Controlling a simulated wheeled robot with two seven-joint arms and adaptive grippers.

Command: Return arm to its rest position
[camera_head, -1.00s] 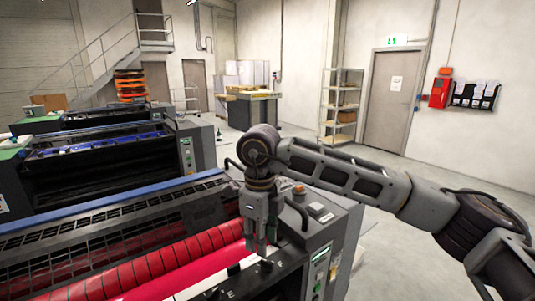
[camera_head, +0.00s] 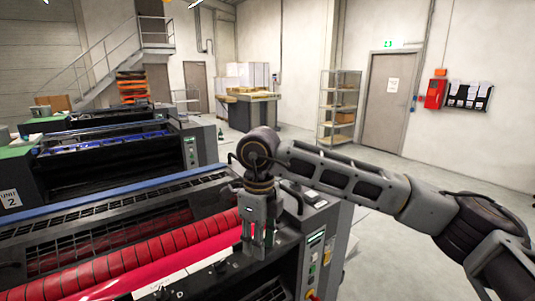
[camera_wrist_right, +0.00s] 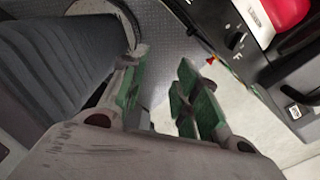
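My right arm (camera_head: 350,178) reaches in from the right in the head view, over the right end of the nearest ink unit. My right gripper (camera_head: 260,252) hangs downward there in front of the unit's end housing. In the right wrist view the gripper's two green-padded fingers (camera_wrist_right: 160,100) stand apart with nothing between them, and grey floor shows past them. My left gripper does not show in the head view.
The nearest ink unit has red rollers (camera_head: 150,258) and a control panel (camera_head: 314,262) on its end. Another unit (camera_head: 100,160) stands behind it. Free floor (camera_head: 400,255) lies to the right. A shelf rack (camera_head: 338,108) and a door (camera_head: 388,102) are at the back.

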